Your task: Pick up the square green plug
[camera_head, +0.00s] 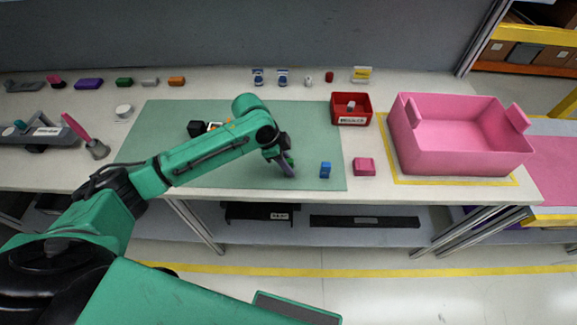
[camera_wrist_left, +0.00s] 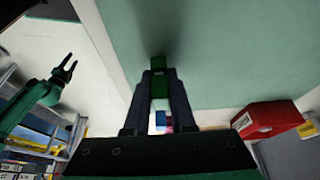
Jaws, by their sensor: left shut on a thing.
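The square green plug (camera_wrist_left: 159,88) is between the two dark fingers of my left gripper (camera_wrist_left: 158,78) in the left wrist view. The gripper is shut on it over the green mat (camera_wrist_left: 230,50). In the head view my left gripper (camera_head: 286,166) points down at the mat's front right part, and only a little green of the plug shows beside the fingers. I cannot tell whether the plug touches the mat. My right gripper (camera_wrist_left: 71,66) shows at the left of the left wrist view, with its fingers apart and empty, away from the plug.
A blue block (camera_head: 325,170) and a pink block (camera_head: 364,167) stand right of my left gripper. A red bin (camera_head: 350,119) and a large pink crate (camera_head: 460,160) are farther right. Dark and white parts (camera_head: 197,128) lie behind my left forearm. The mat's front right is mostly clear.

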